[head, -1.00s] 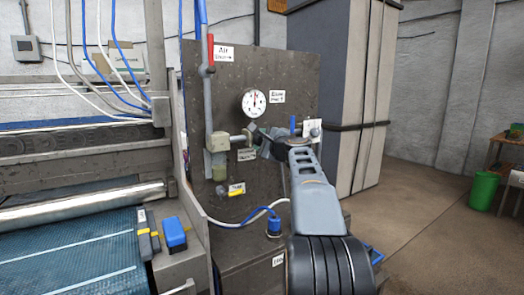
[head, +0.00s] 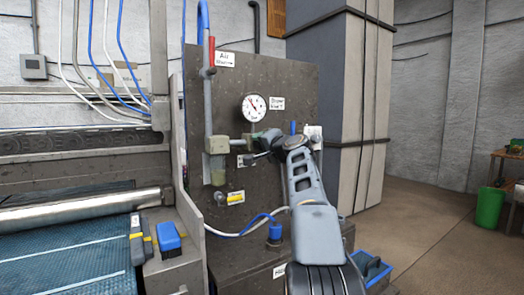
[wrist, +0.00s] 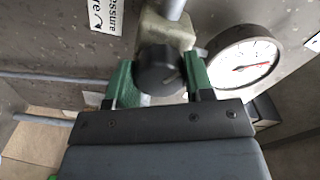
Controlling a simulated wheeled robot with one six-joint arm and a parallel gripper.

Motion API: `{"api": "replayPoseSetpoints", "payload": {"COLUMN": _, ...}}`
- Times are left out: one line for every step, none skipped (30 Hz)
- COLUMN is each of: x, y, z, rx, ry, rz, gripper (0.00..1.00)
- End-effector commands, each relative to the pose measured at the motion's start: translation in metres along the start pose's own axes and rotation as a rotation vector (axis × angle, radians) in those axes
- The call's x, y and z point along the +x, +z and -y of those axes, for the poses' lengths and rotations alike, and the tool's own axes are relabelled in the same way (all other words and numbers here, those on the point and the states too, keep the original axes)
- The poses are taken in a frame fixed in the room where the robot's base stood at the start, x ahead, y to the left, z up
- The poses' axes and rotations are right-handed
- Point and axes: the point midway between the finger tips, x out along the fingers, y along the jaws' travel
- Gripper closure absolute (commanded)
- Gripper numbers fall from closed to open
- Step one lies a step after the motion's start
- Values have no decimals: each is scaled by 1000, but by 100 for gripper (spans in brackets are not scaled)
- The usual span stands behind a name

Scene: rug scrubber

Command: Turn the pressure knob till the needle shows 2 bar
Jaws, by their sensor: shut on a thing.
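The black pressure knob (wrist: 160,72) sits under the beige regulator body (wrist: 168,28) in the wrist view. My gripper (wrist: 158,64) has its two green fingers on either side of the knob and is shut on it. The round white gauge (head: 254,107) has a red needle pointing to the upper left. The gauge also shows at the right of the wrist view (wrist: 243,62), tilted, with its figures too small to read.
A grey pipe with a red handle (head: 211,58) runs down the panel (head: 285,85) left of the gauge. A yellow valve (head: 235,198) is below. The scrubber roller (head: 80,200) stands at left, and a blue bin (head: 372,270) is on the floor at lower right.

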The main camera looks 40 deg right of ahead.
Motion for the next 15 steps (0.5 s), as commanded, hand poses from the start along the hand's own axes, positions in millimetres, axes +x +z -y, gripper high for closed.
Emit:
{"api": "replayPoseSetpoints", "payload": {"x": 0, "y": 1, "z": -3, "rx": -31, "ry": 0, "rz": 1, "gripper": 76}}
{"api": "replayPoseSetpoints", "payload": {"x": 0, "y": 1, "z": -3, "rx": -51, "ry": 1, "rz": 1, "gripper": 76}}
{"api": "replayPoseSetpoints", "payload": {"x": 0, "y": 1, "z": -3, "rx": -75, "ry": 1, "rz": 1, "gripper": 76}}
{"api": "replayPoseSetpoints", "payload": {"x": 0, "y": 1, "z": -3, "rx": -93, "ry": 1, "rz": 1, "gripper": 76}}
{"api": "replayPoseSetpoints", "payload": {"x": 0, "y": 1, "z": -2, "rx": -109, "ry": 1, "rz": 1, "gripper": 76}}
{"api": "replayPoseSetpoints", "payload": {"x": 1, "y": 1, "z": -2, "rx": -128, "ry": 1, "rz": 2, "gripper": 76}}
{"api": "replayPoseSetpoints", "payload": {"x": 1, "y": 1, "z": -3, "rx": -143, "ry": 1, "rz": 2, "gripper": 76}}
{"api": "replayPoseSetpoints", "payload": {"x": 1, "y": 1, "z": -2, "rx": -156, "ry": 1, "rz": 2, "gripper": 76}}
{"api": "replayPoseSetpoints", "payload": {"x": 0, "y": 1, "z": -2, "rx": -171, "ry": 1, "rz": 2, "gripper": 76}}
{"api": "replayPoseSetpoints", "payload": {"x": 0, "y": 1, "z": -2, "rx": -183, "ry": 1, "rz": 2, "gripper": 76}}
{"api": "replayPoseSetpoints", "payload": {"x": 0, "y": 1, "z": -2, "rx": -193, "ry": 1, "rz": 2, "gripper": 76}}
{"api": "replayPoseSetpoints", "payload": {"x": 0, "y": 1, "z": -2, "rx": -203, "ry": 1, "rz": 2, "gripper": 76}}
{"api": "replayPoseSetpoints", "payload": {"x": 0, "y": 1, "z": -2, "rx": -210, "ry": 1, "rz": 2, "gripper": 76}}
{"api": "replayPoseSetpoints", "payload": {"x": 0, "y": 1, "z": -2, "rx": -216, "ry": 1, "rz": 2, "gripper": 76}}
{"api": "replayPoseSetpoints", "payload": {"x": 0, "y": 1, "z": -2, "rx": -224, "ry": 1, "rz": 2, "gripper": 76}}
